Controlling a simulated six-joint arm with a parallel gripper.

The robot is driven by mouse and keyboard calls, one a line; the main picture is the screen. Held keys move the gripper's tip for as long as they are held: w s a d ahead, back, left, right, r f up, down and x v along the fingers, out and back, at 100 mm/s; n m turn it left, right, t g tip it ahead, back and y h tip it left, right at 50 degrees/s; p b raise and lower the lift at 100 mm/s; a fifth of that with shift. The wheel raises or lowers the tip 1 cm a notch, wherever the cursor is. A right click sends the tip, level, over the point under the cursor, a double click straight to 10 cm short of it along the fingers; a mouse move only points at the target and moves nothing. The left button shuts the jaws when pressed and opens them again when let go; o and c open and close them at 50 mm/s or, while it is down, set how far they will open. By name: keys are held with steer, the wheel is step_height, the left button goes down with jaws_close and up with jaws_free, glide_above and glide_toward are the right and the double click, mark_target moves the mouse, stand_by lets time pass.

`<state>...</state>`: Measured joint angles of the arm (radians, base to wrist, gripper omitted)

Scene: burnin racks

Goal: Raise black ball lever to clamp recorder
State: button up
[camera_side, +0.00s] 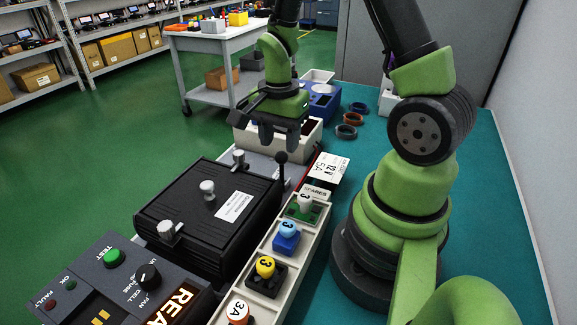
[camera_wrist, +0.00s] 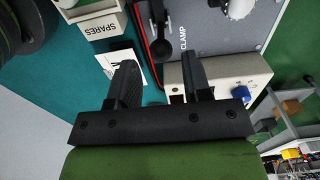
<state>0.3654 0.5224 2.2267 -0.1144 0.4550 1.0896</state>
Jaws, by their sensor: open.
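In the wrist view the lever's black ball (camera_wrist: 161,49) shows beside the word CLAMP, beyond my fingertips. The recorder (camera_side: 212,215) is a black ribbed box with grey knobs and a white label. In the wrist view, a black part at the top edge may be its corner. My gripper (camera_side: 280,140) is open and empty, above and behind the lever in the side view. Its two fingers (camera_wrist: 157,75) show apart in the wrist view.
A white tray marked SPARES (camera_side: 258,262) holds several numbered knobs right of the recorder. A control panel (camera_side: 120,285) with buttons is at front left. A cream box (camera_side: 303,140) stands behind the lever, below my gripper. Coloured rings (camera_side: 347,131) lie on the teal bench.

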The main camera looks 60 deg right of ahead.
steer(key=shift+r, duration=2.45)
steer(key=shift+a+r, duration=0.15)
steer(key=shift+r, duration=0.15)
steer(key=s+a+r+n+t+y, duration=0.1)
steer(key=s+a+r+n+t, duration=0.2)
steer(key=r+n, duration=0.4)
steer(key=s+a+r+n+t+y, duration=0.1)
steer(key=s+a+r+n+t, duration=0.3)
steer(key=s+a+r+n, duration=0.2)
steer(key=shift+a+r+n, duration=0.45)
steer(key=shift+a+n, duration=0.05)
steer(key=shift+a, duration=0.7)
